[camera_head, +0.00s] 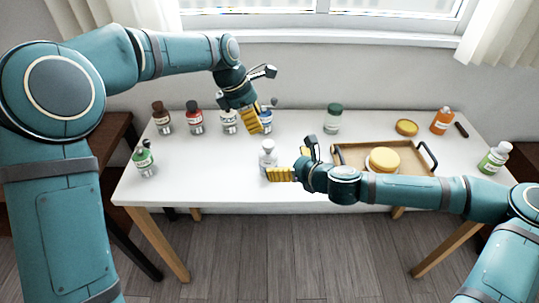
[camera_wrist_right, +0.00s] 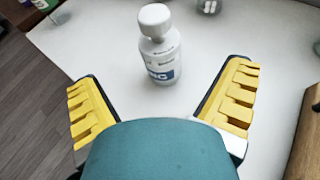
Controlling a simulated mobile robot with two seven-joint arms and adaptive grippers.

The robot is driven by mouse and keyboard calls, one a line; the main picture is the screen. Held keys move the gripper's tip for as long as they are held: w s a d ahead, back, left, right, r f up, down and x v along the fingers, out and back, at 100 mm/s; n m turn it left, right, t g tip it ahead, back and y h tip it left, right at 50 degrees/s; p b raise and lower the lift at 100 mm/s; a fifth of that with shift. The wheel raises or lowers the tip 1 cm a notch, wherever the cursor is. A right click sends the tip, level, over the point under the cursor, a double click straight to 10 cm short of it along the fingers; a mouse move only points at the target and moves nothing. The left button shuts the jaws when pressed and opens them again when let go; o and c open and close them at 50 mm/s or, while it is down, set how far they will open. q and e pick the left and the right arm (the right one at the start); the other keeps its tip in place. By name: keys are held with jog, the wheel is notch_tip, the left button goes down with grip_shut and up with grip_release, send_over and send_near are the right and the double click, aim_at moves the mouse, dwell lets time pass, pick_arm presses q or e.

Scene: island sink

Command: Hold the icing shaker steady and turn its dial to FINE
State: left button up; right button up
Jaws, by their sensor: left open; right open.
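A white bottle with a rounded white cap (camera_head: 268,157) stands upright near the front middle of the table. It also shows in the right wrist view (camera_wrist_right: 158,45), with a blue and white label. I cannot tell for sure which container is the icing shaker, and no dial or FINE mark is readable. My right gripper (camera_head: 286,167) is open beside the white bottle, low over the table. In the right wrist view the bottle stands ahead, between the line of its two yellow fingers, untouched as far as I see. My left gripper (camera_head: 254,119) is open and higher, by the back row of bottles.
A blue-labelled bottle (camera_head: 266,121) and several others stand along the back left. A green-labelled bottle (camera_head: 145,161) is at the left edge. A brown tray (camera_head: 352,158) holds a yellow-lidded tin (camera_head: 383,160). A green-lidded jar (camera_head: 333,119) and orange bottle (camera_head: 442,121) stand further right.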

aim_at(265, 154)
jog(key=x, duration=1)
jog(key=shift+f, duration=0.1)
jog(key=c, duration=1.4)
jog(key=shift+c, duration=0.2)
